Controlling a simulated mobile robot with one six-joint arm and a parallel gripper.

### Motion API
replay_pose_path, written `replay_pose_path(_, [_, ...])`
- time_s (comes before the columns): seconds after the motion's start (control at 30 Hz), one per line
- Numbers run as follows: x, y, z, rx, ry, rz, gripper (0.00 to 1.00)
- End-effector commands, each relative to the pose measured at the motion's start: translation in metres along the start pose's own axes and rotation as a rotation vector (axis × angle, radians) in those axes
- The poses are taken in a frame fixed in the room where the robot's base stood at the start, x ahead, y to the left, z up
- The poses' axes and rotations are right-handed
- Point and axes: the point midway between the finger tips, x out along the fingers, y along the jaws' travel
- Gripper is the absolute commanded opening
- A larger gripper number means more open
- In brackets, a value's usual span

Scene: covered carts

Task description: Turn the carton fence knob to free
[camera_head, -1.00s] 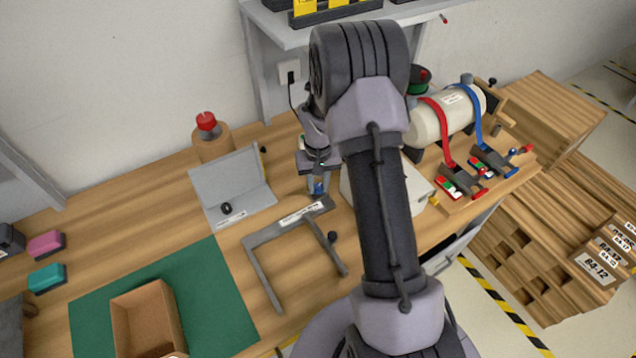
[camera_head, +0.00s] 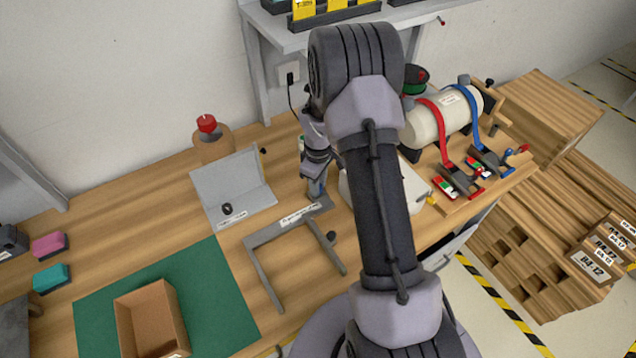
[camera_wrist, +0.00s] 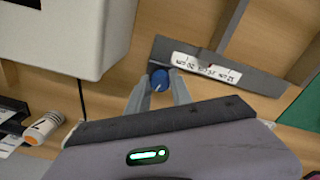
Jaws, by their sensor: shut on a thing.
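The carton fence (camera_head: 290,222) is a grey angled frame on the wooden bench, with a white scale label. In the wrist view its bar (camera_wrist: 235,73) carries the label. The small round blue knob (camera_wrist: 159,77), with a pale line on its face, sits at the end of that bar. My gripper (camera_wrist: 159,86) is shut on the knob, one finger on each side. In the head view my gripper (camera_head: 316,190) is at the far end of the fence, and the knob is mostly hidden there.
A white box (camera_wrist: 70,32) stands close to my gripper. A grey bracket (camera_head: 235,188) with a black knob is left of the fence. An open carton (camera_head: 150,320) lies on the green mat (camera_head: 215,300).

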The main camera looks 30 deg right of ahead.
Motion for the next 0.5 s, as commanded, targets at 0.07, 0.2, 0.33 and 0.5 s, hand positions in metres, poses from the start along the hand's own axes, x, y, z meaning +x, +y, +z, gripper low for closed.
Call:
replay_pose_path(0.07, [-0.0017,0.0012,-0.0010,-0.035,0.003,0.003,0.00])
replay_pose_path(0.2, [-0.0016,0.0014,-0.0010,-0.085,0.003,0.003,0.00])
replay_pose_path(0.33, [-0.0015,0.0014,-0.0011,-0.112,0.003,0.003,0.00])
replay_pose_path(0.5, [-0.0013,0.0015,-0.0011,-0.127,0.003,0.003,0.00])
